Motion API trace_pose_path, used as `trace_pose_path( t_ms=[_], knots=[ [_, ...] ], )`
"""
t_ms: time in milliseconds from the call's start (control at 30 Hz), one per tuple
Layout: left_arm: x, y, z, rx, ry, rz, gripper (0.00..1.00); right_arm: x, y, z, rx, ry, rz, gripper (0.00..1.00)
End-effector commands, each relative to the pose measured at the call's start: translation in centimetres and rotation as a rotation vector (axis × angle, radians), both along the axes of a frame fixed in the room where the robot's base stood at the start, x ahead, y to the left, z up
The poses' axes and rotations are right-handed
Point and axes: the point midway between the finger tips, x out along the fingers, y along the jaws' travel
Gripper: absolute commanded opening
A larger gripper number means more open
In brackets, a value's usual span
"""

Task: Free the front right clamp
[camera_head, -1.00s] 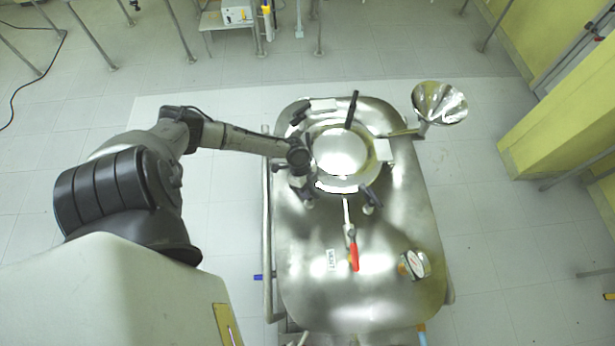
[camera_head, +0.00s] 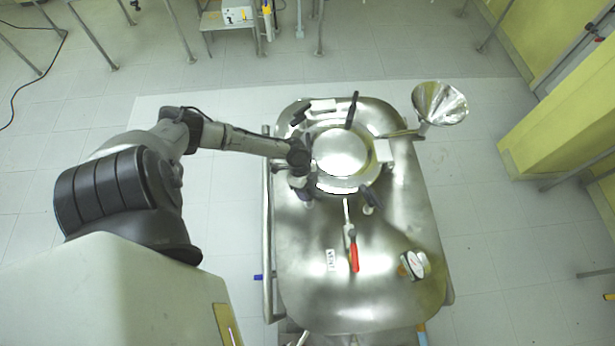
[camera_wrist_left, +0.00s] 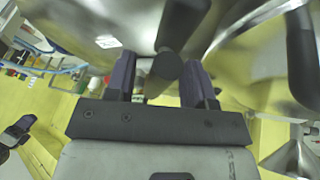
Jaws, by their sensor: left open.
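The round lid (camera_head: 341,153) sits closed on the steel reactor, with black-handled clamps around its rim. The clamp at the lid's lower right (camera_head: 369,196) stands apart from my gripper. My left gripper (camera_head: 302,188) points down at the lid's lower left edge and largely hides the clamp there. In the left wrist view its two purple-tipped fingers (camera_wrist_left: 158,80) are open, with a black clamp handle (camera_wrist_left: 172,50) between and just beyond them. Whether they touch the handle cannot be told. Another black handle (camera_wrist_left: 301,55) shows at the right.
Two more clamps, upper left (camera_head: 299,116) and upper right (camera_head: 352,110), stand on the lid's far side. A steel funnel (camera_head: 439,103) rises at the right. A red-handled valve (camera_head: 354,257) and a gauge (camera_head: 414,264) stand in front. A rail (camera_head: 267,230) runs along the left side.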

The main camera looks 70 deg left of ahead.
Motion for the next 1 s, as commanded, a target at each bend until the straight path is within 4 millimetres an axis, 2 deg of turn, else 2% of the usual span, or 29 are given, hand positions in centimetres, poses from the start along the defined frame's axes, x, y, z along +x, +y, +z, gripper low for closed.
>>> trace_pose_path(
  t_ms=[167,267,700,1000],
  knots=[
    [0.0,0.3,0.5,0.001,-0.001,-0.001,0.49,0.0,0.0,-0.1,0.000,0.000,0.000,0.43],
    [-0.1,0.9,1.6,0.002,0.000,-0.001,0.49,0.0,0.0,-0.2,0.000,0.000,0.000,0.43],
    [-0.7,4.4,9.1,0.004,0.001,-0.001,0.49,0.0,-0.3,-1.1,-0.009,0.000,0.006,0.43],
    [-0.8,5.6,12.0,0.000,0.001,-0.001,0.49,0.0,-0.3,-1.1,-0.009,0.000,0.005,0.43]
  ],
)
